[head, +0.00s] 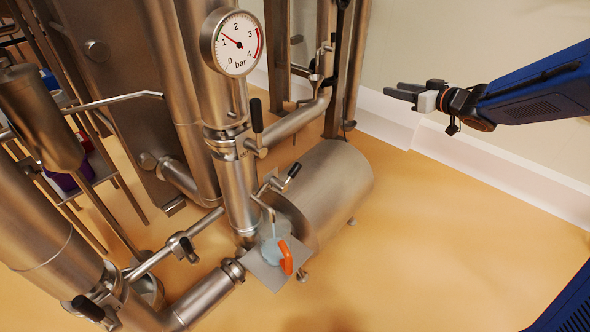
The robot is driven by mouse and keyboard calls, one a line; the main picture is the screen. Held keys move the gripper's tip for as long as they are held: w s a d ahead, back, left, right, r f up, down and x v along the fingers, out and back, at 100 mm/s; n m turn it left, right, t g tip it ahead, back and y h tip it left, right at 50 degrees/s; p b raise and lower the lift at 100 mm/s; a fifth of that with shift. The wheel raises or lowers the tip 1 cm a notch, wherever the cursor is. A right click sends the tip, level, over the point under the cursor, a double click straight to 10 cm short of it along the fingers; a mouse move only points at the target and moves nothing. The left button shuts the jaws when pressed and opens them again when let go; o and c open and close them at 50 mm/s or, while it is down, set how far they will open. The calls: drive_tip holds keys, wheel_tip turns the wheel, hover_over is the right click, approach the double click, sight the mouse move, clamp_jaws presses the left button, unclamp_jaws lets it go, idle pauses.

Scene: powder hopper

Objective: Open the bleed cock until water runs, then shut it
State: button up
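The bleed cock (270,186) is a small steel valve with a black-tipped lever (293,171), low on the vertical pipe. The lever points up and to the right. A thin bent spout (262,203) hangs from it. A pale blue stream of water (270,225) seems to run from the spout into a light blue cup (271,254) with an orange handle (286,258). The cup stands on a small grey plate. My gripper (391,89) is far to the right and above, clear of the cock. Its dark fingers look apart and empty.
A dial gauge (237,43) reads about 1 bar. Another black-handled valve (257,116) sits above the cock, and more are at lower left. A steel cylinder (325,190) lies behind the cup. The floor (440,240) at right is clear.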

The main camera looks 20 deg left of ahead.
drive_tip(key=a+f+n+g+y, duration=0.2)
drive_tip(key=a+f+g, duration=0.1)
drive_tip(key=a+f, duration=0.15)
drive_tip(key=n+g+y, duration=0.1)
drive_tip(key=n+g, duration=0.4)
drive_tip(key=g, duration=1.3)
approach(295, 169)
drive_tip(key=shift+t+y, duration=0.3)
drive_tip(key=x, duration=0.6)
drive_tip(key=f+x, duration=0.1)
drive_tip(key=x, duration=0.3)
drive_tip(key=shift+w, duration=0.1)
clamp_jaws()
